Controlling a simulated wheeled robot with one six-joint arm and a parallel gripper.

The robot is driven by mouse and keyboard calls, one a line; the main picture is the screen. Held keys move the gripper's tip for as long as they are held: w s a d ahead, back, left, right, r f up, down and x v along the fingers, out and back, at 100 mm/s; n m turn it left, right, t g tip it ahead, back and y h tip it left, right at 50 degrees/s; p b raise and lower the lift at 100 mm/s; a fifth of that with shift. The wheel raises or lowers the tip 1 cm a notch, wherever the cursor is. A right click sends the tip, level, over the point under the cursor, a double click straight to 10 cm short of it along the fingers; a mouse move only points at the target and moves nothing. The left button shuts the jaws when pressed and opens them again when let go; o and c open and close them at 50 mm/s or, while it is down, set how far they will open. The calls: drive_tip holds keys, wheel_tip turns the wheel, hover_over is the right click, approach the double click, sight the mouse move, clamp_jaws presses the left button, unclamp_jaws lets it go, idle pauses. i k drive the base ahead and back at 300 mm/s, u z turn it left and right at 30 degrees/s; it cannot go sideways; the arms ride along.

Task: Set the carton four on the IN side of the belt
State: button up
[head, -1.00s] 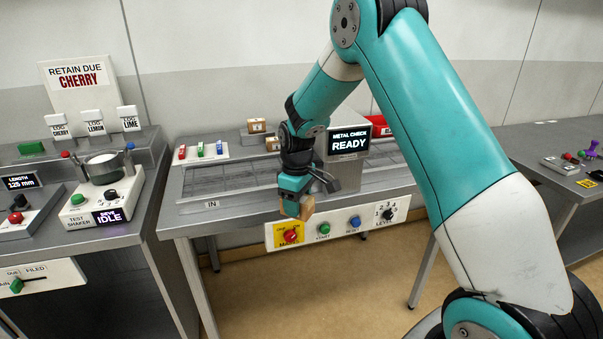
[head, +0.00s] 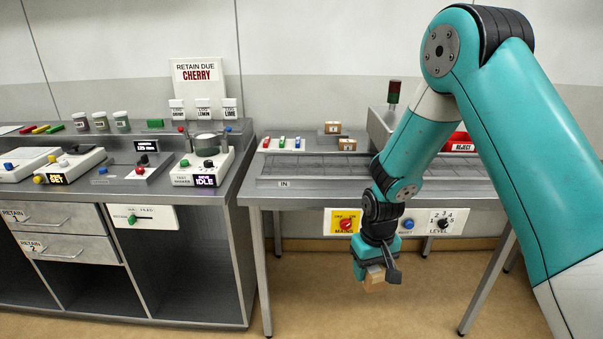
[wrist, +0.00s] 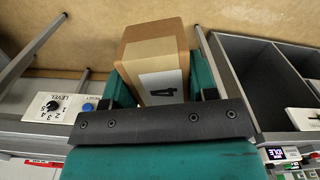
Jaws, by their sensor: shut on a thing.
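A small brown carton (wrist: 152,60) with a black 4 on a white label is held between the jaws of my gripper (wrist: 155,85) in the wrist view. In the head view my gripper (head: 373,270) hangs in front of the conveyor table with the carton (head: 374,279) at its tip, below tabletop height. The grey belt (head: 312,166) runs along the table. The IN label (head: 284,184) is on the table's front edge at the left end, up and left of my gripper. My arm hides the middle of the belt and part of the metal check unit.
Two other cartons (head: 333,128) sit behind the belt. A control panel with a red MAINS knob (head: 346,225) and a LEVEL dial (head: 443,223) hangs from the table front. A red REJECT bin (head: 459,141) is at back right. A cabinet bench (head: 128,235) stands left. Floor is clear below.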

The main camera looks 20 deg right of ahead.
sight(304, 166)
drive_tip(key=u, duration=1.05)
drive_tip(key=i, duration=0.7)
drive_tip(key=z, duration=0.25)
